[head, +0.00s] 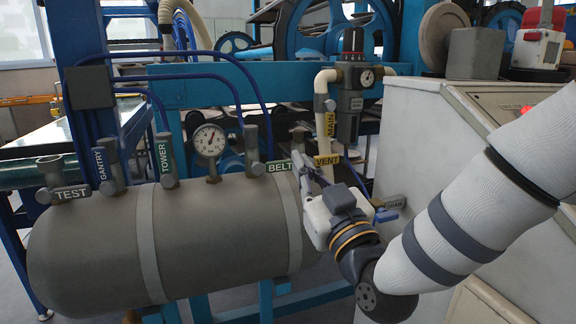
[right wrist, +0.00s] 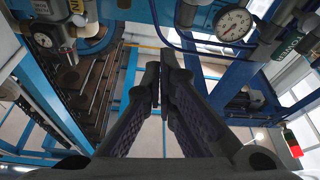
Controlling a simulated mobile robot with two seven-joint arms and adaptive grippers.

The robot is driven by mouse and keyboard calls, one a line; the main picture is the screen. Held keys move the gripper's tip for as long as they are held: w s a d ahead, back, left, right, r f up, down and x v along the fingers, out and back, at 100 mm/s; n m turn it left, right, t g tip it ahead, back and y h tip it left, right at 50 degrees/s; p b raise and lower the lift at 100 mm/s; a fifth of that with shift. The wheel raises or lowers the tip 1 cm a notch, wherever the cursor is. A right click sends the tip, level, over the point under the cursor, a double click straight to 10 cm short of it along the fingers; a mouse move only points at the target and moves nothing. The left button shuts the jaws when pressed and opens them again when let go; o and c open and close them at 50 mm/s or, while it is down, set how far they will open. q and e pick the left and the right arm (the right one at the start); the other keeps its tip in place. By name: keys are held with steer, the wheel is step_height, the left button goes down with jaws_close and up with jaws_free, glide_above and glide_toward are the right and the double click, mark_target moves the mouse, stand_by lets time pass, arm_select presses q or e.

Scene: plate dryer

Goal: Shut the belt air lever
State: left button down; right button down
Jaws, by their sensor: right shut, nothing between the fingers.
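The belt valve (head: 254,150) stands on top of the grey tank (head: 215,235), right of the round gauge (head: 209,141). The green BELT label (head: 279,166) is beside it on the right. Which way its lever points is hard to tell. My right gripper (head: 300,166) is beside the tank's right end, near the BELT and yellow VENT labels, its fingers partly hidden behind its own body. In the right wrist view the right gripper's fingers (right wrist: 158,72) are together with nothing between them. A grey valve part (right wrist: 187,14) shows just beyond the tips. My left gripper is not in view.
The VENT label (head: 326,160) and the MAIN regulator (head: 351,90) are near my right gripper. TEST (head: 70,193), GANTRY (head: 103,165) and TOWER (head: 164,157) valves line the tank further left. Blue hoses arch above. A white cabinet (head: 420,130) stands at the right.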

step_height(320, 180, up, 4)
glide_above(273, 167)
steer(key=s+d, duration=0.2)
steer(key=f, duration=0.4)
steer(key=shift+w+d, duration=0.3)
steer(key=shift+w, duration=0.05)
steer(key=shift+d+f+m, duration=0.1)
steer(key=shift+f+m, duration=0.2)
steer(key=shift+d+f+m+h, duration=0.15)
steer(key=shift+f+m+h, duration=0.25)
steer(key=shift+f+m, duration=0.15)
steer(key=shift+m+t, duration=0.3)
steer(key=shift+m, duration=0.35)
steer(key=shift+f+h, duration=0.15)
steer(key=shift+h, duration=0.15)
